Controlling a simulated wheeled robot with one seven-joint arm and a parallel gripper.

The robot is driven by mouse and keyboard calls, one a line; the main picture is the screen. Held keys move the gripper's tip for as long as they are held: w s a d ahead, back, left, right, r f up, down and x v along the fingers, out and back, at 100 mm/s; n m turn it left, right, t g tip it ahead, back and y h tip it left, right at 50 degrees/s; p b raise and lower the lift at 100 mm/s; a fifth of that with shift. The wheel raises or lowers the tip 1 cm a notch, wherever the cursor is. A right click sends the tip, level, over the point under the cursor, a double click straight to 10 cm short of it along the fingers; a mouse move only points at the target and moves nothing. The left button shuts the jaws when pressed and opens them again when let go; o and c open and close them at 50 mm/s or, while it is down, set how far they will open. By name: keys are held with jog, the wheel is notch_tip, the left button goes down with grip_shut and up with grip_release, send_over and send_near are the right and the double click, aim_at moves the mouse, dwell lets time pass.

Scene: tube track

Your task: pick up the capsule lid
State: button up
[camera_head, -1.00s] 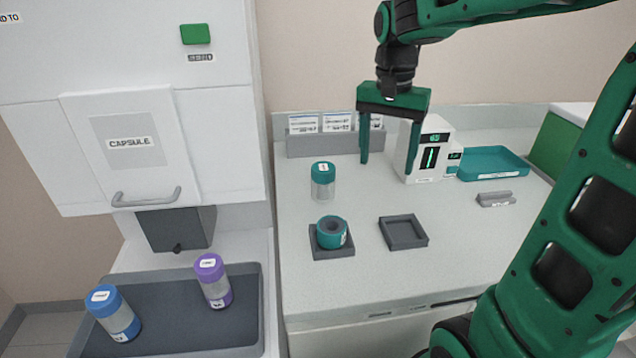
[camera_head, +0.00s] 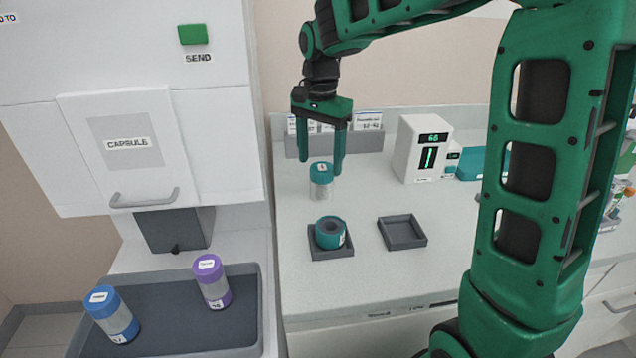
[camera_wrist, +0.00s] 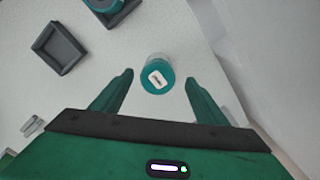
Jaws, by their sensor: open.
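The capsule lid is the teal cap (camera_head: 321,170) with a white label on top of a clear, upright capsule body (camera_head: 321,190) on the counter. In the wrist view the lid (camera_wrist: 157,79) lies between and just beyond the two fingertips. My gripper (camera_head: 321,167) is open and points down around the lid's position in the head view; the right finger passes close to the lid's side. In the wrist view the gripper (camera_wrist: 159,77) holds nothing, and I see gaps on both sides of the lid.
A teal ring-shaped part (camera_head: 330,232) sits on a dark square holder; an empty square holder (camera_head: 402,232) is beside it. A label rack (camera_head: 365,139) stands behind, and a white device (camera_head: 421,148) to the right. Blue (camera_head: 112,314) and purple (camera_head: 211,281) capsules stand in the left tray.

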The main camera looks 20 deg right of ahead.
aim_at(321, 167)
notch_tip(321, 167, down, 5)
jog(key=shift+d+r, duration=0.1)
jog(key=shift+d, duration=0.05)
jog(key=shift+c, duration=0.7)
jog(key=c, duration=1.1)
jog(key=shift+r, duration=0.1)
